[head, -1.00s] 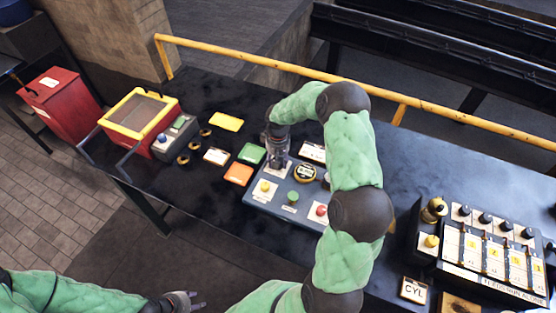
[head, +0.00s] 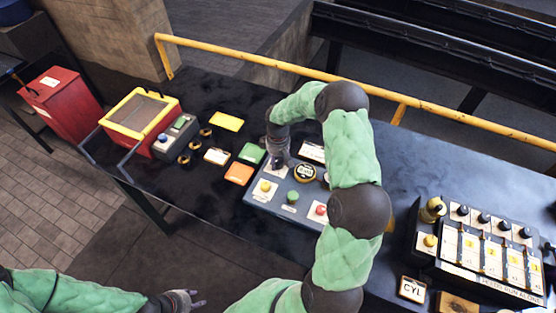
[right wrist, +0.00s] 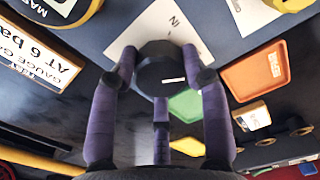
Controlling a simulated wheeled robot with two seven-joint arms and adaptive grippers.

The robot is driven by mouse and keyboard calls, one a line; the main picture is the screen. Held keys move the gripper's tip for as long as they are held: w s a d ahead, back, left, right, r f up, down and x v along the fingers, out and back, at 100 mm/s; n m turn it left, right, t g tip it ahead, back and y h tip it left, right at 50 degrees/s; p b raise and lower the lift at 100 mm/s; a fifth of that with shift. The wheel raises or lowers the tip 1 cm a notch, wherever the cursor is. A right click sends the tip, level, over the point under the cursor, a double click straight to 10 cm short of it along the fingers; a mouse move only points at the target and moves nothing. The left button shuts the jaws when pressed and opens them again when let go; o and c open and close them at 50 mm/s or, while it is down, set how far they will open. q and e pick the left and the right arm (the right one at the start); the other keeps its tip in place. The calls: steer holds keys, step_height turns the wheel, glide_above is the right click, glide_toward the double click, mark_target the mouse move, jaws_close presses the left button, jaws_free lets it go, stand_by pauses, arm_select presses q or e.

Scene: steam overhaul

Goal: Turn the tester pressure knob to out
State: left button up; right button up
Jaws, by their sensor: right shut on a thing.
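The tester is a blue-grey panel (head: 258,205) on the dark bench in the head view. It carries a yellow, a green (head: 293,197) and a red button, with a round gauge (head: 305,173) behind them. My right gripper (head: 280,161) reaches down onto its back left corner. In the right wrist view its fingers (right wrist: 160,80) close around a black faceted knob (right wrist: 160,68) with a short white mark. A white card (right wrist: 172,25) beside the knob reads "IN"; the fingers and knob hide part of it. My left gripper (head: 187,299) is empty and open at the bottom, away from the bench.
Orange (head: 239,173), green (head: 251,153) and yellow (head: 227,121) trays lie left of the tester. A yellow-rimmed red box (head: 119,102) stands further left. A console with several levers (head: 492,250) is at the right. A yellow rail (head: 330,76) runs behind the bench.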

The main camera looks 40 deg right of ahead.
mark_target(278, 160)
steer(key=shift+w+r, duration=0.1)
steer(key=shift+w, duration=0.05)
steer(key=o, duration=1.1)
steer(key=shift+o, duration=0.2)
step_height(278, 160, up, 12)
